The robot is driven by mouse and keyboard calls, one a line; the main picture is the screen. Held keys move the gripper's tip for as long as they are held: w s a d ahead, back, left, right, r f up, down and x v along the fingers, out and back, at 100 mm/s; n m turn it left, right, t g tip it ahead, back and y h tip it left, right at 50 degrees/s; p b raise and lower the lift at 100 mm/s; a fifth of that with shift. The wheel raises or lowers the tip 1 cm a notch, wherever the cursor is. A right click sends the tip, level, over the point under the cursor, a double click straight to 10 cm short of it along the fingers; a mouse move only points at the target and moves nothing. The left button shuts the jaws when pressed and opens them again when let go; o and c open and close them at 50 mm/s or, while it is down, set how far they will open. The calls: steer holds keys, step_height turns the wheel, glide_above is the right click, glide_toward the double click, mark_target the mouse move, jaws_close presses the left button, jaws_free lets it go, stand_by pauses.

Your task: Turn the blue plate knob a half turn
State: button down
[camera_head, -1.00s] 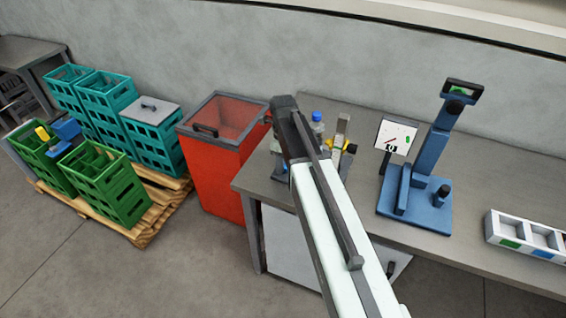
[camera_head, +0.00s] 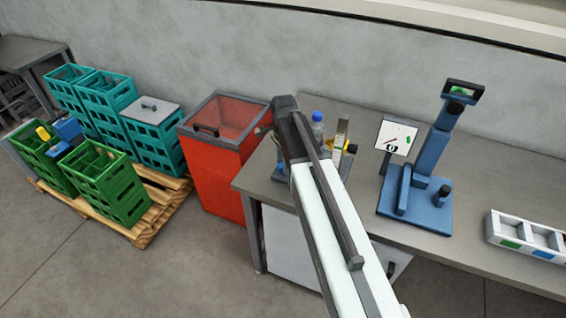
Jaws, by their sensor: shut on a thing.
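My gripper (camera_head: 287,112) is at the far end of my arm, over the bench beside a small bench device. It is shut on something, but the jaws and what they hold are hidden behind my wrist. Part of the device shows to the right of my arm: a clear bottle-like body with a blue cap (camera_head: 317,117), an upright grey bar (camera_head: 340,136) and a yellow part (camera_head: 348,147) with a dark end. A bit of blue base (camera_head: 279,172) shows left of my arm. I cannot make out the blue plate knob.
A divided white tray (camera_head: 495,228) is at far right. A red bin (camera_head: 212,175) stands left of the bench, with green and teal crates (camera_head: 115,195) beyond.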

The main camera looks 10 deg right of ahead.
steer(key=n, duration=0.6)
steer(key=shift+w, duration=0.1)
steer(key=n, duration=0.6)
steer(key=shift+n, duration=0.3)
steer(key=n, duration=0.6)
steer(key=shift+n, duration=0.3)
steer(key=n, duration=0.6)
steer(key=shift+n, duration=0.3)
steer(key=c, duration=0.8)
jaws_free()
steer(key=shift+c, duration=0.2)
